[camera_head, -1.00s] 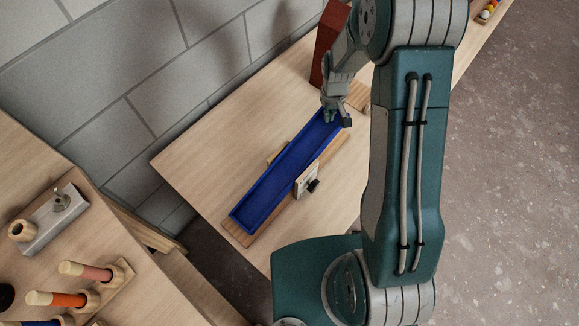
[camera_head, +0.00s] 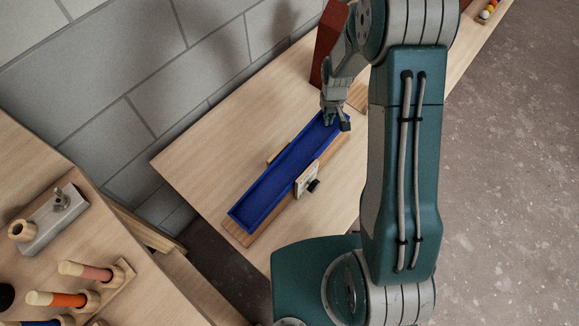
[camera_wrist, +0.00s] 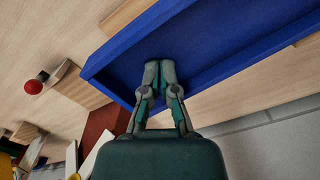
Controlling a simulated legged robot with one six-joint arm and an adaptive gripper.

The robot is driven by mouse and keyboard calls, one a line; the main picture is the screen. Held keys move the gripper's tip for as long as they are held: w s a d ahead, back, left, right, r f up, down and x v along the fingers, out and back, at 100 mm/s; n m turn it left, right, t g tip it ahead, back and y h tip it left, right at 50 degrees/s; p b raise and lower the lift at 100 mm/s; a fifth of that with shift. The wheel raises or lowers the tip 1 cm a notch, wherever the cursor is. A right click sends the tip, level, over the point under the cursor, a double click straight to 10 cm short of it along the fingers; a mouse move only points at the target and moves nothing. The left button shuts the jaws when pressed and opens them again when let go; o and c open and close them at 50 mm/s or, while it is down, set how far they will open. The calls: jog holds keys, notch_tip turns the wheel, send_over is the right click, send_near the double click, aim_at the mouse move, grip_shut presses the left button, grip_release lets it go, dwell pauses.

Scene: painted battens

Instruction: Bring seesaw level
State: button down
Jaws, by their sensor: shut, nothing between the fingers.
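The seesaw is a long blue trough (camera_head: 270,185) on a wooden base board (camera_head: 237,232), with a pale upright bracket (camera_head: 305,180) and dark knob at mid-length. The trough runs from lower left to upper right; its exact tilt is hard to judge. My gripper (camera_head: 336,124) is at the trough's upper right end, pointing down, fingers together and empty. In the wrist view my fingertips (camera_wrist: 159,68) overlap the floor of the blue trough (camera_wrist: 215,45) near its end wall. They appear to touch it, but the contact is not clear.
The seesaw stands on a wooden table (camera_head: 190,160) against a grey block wall (camera_head: 110,70). A dark red block (camera_head: 326,45) stands just beyond the gripper. A second bench at left holds a metal fixture (camera_head: 50,220) and coloured pegs (camera_head: 75,299). Bare table lies left of the trough.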

jog(key=shift+f, duration=1.15)
jog(key=shift+r, duration=0.1)
dwell(0.5)
notch_tip(320, 180, up, 12)
dwell(2.0)
dwell(0.4)
jog(key=s+r+m+t, duration=0.2)
jog(key=s+r+t, duration=0.2)
jog(key=s+r, duration=1.4)
jog(key=s+r+m+t, duration=0.1)
jog(key=s+r, duration=0.3)
jog(key=s, duration=0.2)
jog(key=shift+r+t, duration=0.15)
jog(key=shift+t, duration=0.15)
dwell(0.6)
